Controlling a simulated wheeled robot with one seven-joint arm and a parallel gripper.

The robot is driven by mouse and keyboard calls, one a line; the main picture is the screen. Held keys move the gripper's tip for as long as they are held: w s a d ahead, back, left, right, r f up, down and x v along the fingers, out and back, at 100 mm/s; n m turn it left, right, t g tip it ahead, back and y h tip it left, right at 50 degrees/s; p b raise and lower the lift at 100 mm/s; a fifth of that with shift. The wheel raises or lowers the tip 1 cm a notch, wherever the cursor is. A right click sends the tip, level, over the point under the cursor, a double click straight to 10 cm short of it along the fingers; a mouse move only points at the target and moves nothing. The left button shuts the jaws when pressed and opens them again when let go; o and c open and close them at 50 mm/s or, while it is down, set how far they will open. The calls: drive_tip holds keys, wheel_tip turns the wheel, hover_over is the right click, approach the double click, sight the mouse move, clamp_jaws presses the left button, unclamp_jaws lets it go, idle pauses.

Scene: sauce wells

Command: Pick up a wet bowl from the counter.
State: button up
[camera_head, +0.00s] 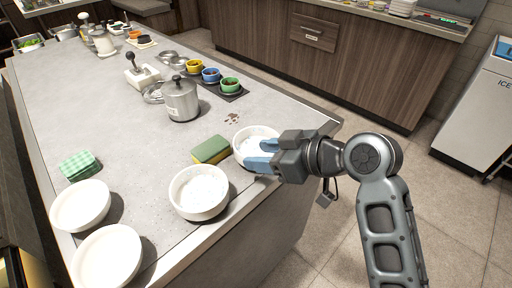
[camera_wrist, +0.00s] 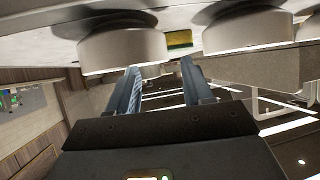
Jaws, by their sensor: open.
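Two white bowls with whitish, wet-looking contents stand at the counter's near right edge: the far one (camera_head: 241,154) beside my gripper and the front one (camera_head: 194,207). My gripper (camera_head: 263,155) is open, its blue fingers overlapping the near right side of the far bowl in the head view; I cannot tell whether they touch it. In the wrist view my fingers (camera_wrist: 160,72) are apart with nothing clearly between them, and the picture looks upside down. One bowl (camera_wrist: 122,48) is partly behind the left finger, and another bowl (camera_wrist: 242,32) is to the right.
A green and yellow sponge (camera_head: 211,150) lies between the two bowls, left of them. Two more white bowls (camera_head: 80,206) (camera_head: 107,258) and a green checked cloth (camera_head: 78,165) are at left. A metal pot (camera_head: 181,100) and a dark tray of sauce cups (camera_head: 231,94) stand behind.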

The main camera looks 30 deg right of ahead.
sight(246, 154)
drive_tip(key=x, duration=0.5)
clamp_jaws()
idle(0.4)
